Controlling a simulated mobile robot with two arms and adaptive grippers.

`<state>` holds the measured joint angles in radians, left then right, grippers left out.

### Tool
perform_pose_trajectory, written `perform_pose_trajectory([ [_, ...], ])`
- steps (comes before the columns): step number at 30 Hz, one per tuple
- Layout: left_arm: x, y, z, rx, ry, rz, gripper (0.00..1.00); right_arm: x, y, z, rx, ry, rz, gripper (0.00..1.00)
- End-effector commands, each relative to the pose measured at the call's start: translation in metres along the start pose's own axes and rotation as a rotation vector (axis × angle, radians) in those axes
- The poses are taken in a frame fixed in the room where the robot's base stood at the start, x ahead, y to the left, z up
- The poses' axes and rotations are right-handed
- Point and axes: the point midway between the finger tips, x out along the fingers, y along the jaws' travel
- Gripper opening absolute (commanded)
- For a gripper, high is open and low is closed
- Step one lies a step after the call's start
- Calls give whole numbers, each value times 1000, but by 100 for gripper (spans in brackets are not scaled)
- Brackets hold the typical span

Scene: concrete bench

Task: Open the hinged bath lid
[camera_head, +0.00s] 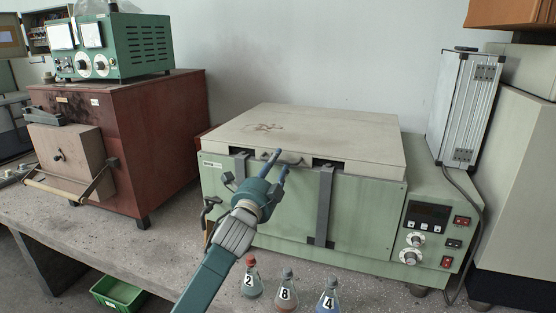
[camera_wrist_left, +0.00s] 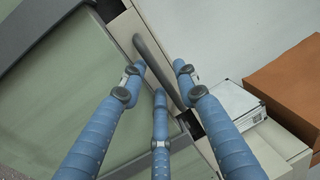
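The bath (camera_head: 375,215) is a pale green box on the bench. Its flat cream lid (camera_head: 330,130) lies down over the top and looks closed. A dark bar handle (camera_head: 292,161) sits at the lid's front edge, partly hidden by my fingers. My left gripper (camera_head: 274,163) is at this handle, in front of the bath. In the left wrist view, its blue fingers (camera_wrist_left: 160,72) are spread apart, with the grey handle (camera_wrist_left: 155,62) running between them. I cannot tell whether any finger touches it. My right gripper is not in view.
Several numbered flasks (camera_head: 287,290) stand at the bench's front edge below the bath. A red-brown furnace (camera_head: 165,140) stands to the left, with a green instrument (camera_head: 135,45) on top. A metal-cased unit (camera_head: 465,105) stands at the right. Bare wall rises behind the lid.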

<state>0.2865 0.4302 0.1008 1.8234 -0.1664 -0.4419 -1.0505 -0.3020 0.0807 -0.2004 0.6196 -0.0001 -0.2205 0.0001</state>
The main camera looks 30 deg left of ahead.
Motion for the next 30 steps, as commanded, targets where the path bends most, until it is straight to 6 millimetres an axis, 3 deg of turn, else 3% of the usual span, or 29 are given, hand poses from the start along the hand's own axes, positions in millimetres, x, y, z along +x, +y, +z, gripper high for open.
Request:
perform_pose_trajectory([
  [11, 9, 0, 0, 0, 1, -1, 31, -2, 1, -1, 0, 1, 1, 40],
  [12, 9, 0, 0, 0, 1, -1, 29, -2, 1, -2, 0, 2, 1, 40],
  [17, 9, 0, 0, 0, 1, -1, 0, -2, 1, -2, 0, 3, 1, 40],
  [25, 10, -2, 0, 0, 1, -1, 0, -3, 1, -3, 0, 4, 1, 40],
  [30, 20, -19, -2, 1, 0, -3, 0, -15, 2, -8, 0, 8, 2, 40],
])
